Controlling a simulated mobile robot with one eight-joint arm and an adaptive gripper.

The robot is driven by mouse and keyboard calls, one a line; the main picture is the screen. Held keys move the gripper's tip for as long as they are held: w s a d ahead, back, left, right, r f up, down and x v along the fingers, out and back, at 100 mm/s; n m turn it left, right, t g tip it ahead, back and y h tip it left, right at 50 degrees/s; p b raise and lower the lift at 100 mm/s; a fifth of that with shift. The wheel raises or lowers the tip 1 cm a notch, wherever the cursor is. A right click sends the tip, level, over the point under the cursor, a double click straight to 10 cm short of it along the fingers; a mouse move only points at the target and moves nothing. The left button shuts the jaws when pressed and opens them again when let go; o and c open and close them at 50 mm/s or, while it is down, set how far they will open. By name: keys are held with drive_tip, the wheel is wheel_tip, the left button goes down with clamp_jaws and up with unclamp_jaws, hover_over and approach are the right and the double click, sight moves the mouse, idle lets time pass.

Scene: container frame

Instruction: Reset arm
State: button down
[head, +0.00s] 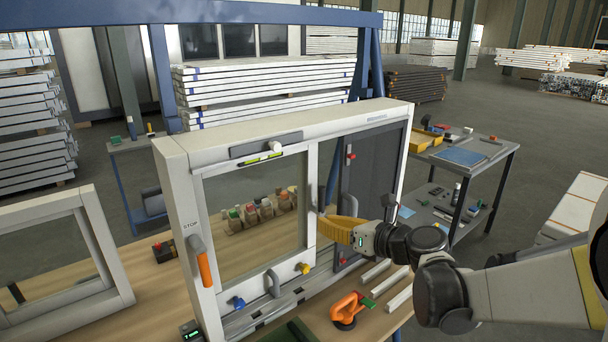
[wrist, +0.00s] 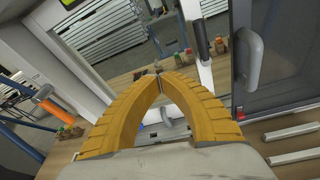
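My gripper (head: 322,222) is at the middle of the white container frame (head: 176,190), in front of its central upright. Its yellow fingers point left in the head view. In the wrist view the fingertips of my gripper (wrist: 160,78) meet, and nothing shows between them. A dark handle (wrist: 201,40) on the upright is just beyond the fingertips; I cannot tell whether they touch it. A grey handle (wrist: 250,60) on the dark panel is to the right of the fingers.
An orange suction cup tool (head: 348,308) and pale strips (head: 398,298) lie on the wooden bench in front. An orange-gripped handle (head: 203,262) is on the frame's left post. A second frame (head: 105,240) stands at left. A side table (head: 487,160) is behind my arm.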

drive_tip(key=s+d+f+n+g+h, duration=0.1)
drive_tip(key=s+d+f+n+h, duration=0.1)
drive_tip(key=s+n, duration=0.7)
drive_tip(key=s+d+f+n+g+h, duration=0.2)
drive_tip(key=s+d+n+h, duration=0.2)
drive_tip(key=s+n, duration=0.5)
drive_tip(key=s+d+f+n+g+h, duration=0.1)
drive_tip(key=s+d+f+n+h, duration=0.1)
drive_tip(key=s+n, duration=0.7)
drive_tip(key=d+n+h+b, duration=0.1)
drive_tip(key=n, duration=0.2)
drive_tip(key=shift+s+d+f+g+h, duration=0.15)
drive_tip(key=shift+d+g+h, duration=0.15)
drive_tip(key=shift+g, duration=0.1)
